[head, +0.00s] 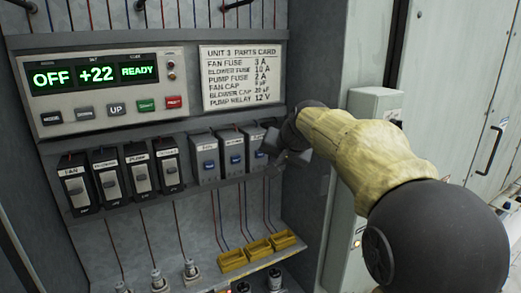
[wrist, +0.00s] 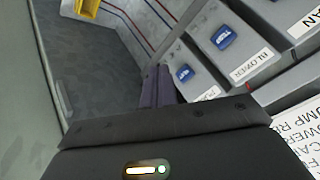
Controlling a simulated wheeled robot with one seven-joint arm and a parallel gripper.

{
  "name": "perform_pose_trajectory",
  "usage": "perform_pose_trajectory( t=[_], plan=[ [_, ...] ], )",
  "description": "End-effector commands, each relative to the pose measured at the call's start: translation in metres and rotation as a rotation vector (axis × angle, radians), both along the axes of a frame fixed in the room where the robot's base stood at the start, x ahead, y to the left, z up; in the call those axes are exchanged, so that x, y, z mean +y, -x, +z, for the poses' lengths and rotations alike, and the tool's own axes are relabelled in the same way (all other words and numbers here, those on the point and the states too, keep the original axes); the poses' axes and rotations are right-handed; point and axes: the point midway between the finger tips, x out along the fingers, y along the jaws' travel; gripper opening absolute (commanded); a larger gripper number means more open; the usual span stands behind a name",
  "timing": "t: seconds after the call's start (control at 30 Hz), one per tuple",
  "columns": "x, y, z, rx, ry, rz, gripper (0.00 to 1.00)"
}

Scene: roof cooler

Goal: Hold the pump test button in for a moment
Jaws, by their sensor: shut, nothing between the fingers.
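The pump relay (head: 252,133) is the rightmost of three grey relay modules in the cabinet. In the wrist view its blue test button (wrist: 184,73) shows above a partly covered label beginning "PU". My gripper's dark fingers, in the wrist view (wrist: 155,82), are shut and empty, close beside the pump relay on the side away from the blower relay. The fingertips appear beside the button, not over it; I cannot tell whether they touch the relay.
The blower relay (wrist: 208,50) with its own blue button stands next to the pump relay. Several black fuse holders (head: 125,172) are at left. Yellow connectors (head: 258,248) sit below. The control panel (head: 100,90) reads OFF, +22, READY. The cabinet's side wall (head: 305,205) is close at right.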

Motion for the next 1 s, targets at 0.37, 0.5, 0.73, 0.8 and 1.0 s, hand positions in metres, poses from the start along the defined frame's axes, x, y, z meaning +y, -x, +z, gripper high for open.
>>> perform_pose_trajectory(
  t=[0.37, 0.5, 0.73, 0.8, 1.0],
  plan=[
    [0.017, -0.026, 0.001, -0.001, -0.001, -0.001, 0.00],
    [0.018, -0.027, 0.000, -0.001, -0.001, -0.001, 0.00],
    [0.017, -0.026, 0.000, -0.001, -0.001, -0.001, 0.00],
    [0.017, -0.026, 0.000, 0.000, -0.001, -0.001, 0.00],
    [0.017, -0.026, 0.000, 0.001, 0.000, -0.001, 0.00]
  ],
)
